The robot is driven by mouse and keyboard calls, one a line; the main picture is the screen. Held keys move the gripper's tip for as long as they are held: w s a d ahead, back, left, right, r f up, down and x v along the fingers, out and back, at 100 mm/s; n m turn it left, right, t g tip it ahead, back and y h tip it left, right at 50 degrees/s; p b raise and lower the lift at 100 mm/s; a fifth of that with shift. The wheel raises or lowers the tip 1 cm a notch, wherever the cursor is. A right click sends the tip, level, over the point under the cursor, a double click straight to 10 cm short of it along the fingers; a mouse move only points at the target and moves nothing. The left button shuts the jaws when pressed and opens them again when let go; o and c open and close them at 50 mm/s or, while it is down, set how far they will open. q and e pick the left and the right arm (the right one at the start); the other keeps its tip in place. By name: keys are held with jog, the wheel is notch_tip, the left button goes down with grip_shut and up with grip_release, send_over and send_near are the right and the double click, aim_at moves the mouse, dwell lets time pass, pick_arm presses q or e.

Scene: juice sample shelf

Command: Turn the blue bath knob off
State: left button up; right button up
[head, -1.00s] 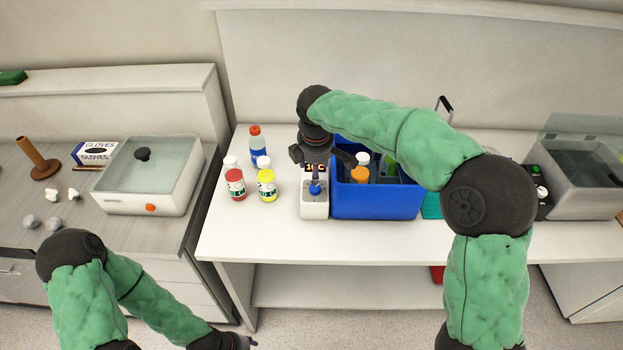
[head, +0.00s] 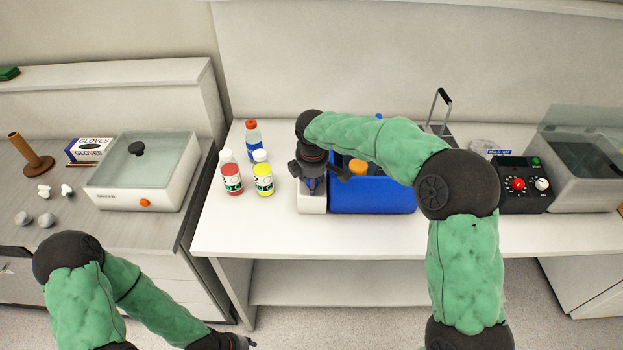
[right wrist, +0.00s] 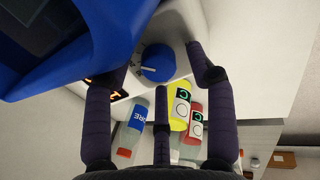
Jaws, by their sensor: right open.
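The blue bath (head: 372,196) stands on the white table, with a white control housing (head: 312,204) on its left side. Its round blue knob (right wrist: 157,62) has a white pointer mark and shows clearly in the right wrist view. My right gripper (right wrist: 161,58) is open, with fingers on either side of the knob; I cannot tell whether they touch it. In the head view this gripper (head: 318,180) hangs over the housing and hides most of the knob and the lit display. My left gripper (head: 236,342) is only partly seen at the bottom edge, away from the bath.
A black control box (head: 520,190) with red and white knobs stands at the right. The table front is clear.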

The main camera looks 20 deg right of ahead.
jog(key=c, duration=1.1)
